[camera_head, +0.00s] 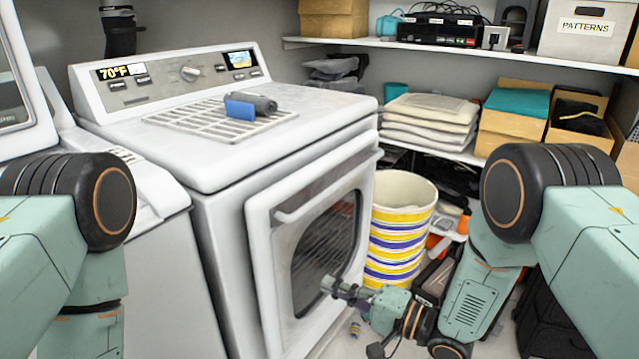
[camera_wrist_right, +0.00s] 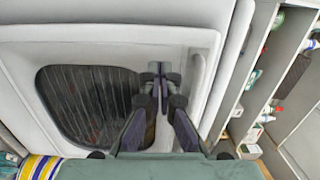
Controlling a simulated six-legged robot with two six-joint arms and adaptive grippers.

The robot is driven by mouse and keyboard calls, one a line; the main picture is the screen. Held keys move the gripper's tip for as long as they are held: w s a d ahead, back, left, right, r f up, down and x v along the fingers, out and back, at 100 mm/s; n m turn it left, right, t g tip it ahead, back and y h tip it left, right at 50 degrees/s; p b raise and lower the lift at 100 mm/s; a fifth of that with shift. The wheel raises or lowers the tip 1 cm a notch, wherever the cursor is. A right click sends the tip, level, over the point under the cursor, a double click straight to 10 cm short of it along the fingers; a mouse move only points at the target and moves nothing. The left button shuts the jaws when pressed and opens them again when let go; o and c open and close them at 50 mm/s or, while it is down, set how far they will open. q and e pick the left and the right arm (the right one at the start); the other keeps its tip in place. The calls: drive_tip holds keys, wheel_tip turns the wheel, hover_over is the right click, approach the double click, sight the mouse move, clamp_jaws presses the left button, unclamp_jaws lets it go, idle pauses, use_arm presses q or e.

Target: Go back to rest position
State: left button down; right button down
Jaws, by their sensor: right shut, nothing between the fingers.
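My right gripper (camera_head: 332,285) is shut and empty in the head view, low in front of the dryer door (camera_head: 257,255). In the right wrist view its closed fingers (camera_wrist_right: 160,78) point at the door (camera_wrist_right: 150,42), beside the dark window (camera_wrist_right: 88,105). I cannot tell whether the fingertips touch the door or whether the door is fully latched. My right arm comes in from the right and bends down to the gripper. My left arm shows at the left edge, but its gripper is out of view.
The white dryer (camera_head: 225,165) carries a dark roll and a blue block (camera_head: 240,108) on top. A striped bin (camera_head: 400,220) stands close beside my right gripper. Shelves at the right hold folded cloths (camera_head: 428,122) and boxes (camera_head: 513,115). A white machine stands at the left.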

drive_tip(key=s+d+f+n+g+h, duration=0.1)
drive_tip(key=s+d+f+n+h, duration=0.1)
drive_tip(key=s+d+f+h, duration=0.45)
drive_tip(key=s+d+f+n+g+h, duration=0.1)
drive_tip(key=s+d+f+n+h, duration=0.25)
drive_tip(key=f, duration=0.55)
use_arm(q)
wheel_tip(320, 180, up, 2)
drive_tip(key=shift+p, duration=0.9)
use_arm(e)
drive_tip(key=s+d+g+h, duration=0.2)
drive_tip(key=s+d+g, duration=0.1)
drive_tip(key=s, duration=0.9)
drive_tip(key=s+d+g+h, duration=0.3)
drive_tip(key=s+d, duration=0.3)
drive_tip(key=s, duration=0.7)
drive_tip(key=shift+s+g, duration=0.3)
drive_tip(key=shift+g, duration=0.5)
use_arm(q)
drive_tip(key=c, duration=2)
unclamp_jaws()
drive_tip(key=shift+c, duration=0.2)
use_arm(e)
drive_tip(key=shift+f, duration=0.1)
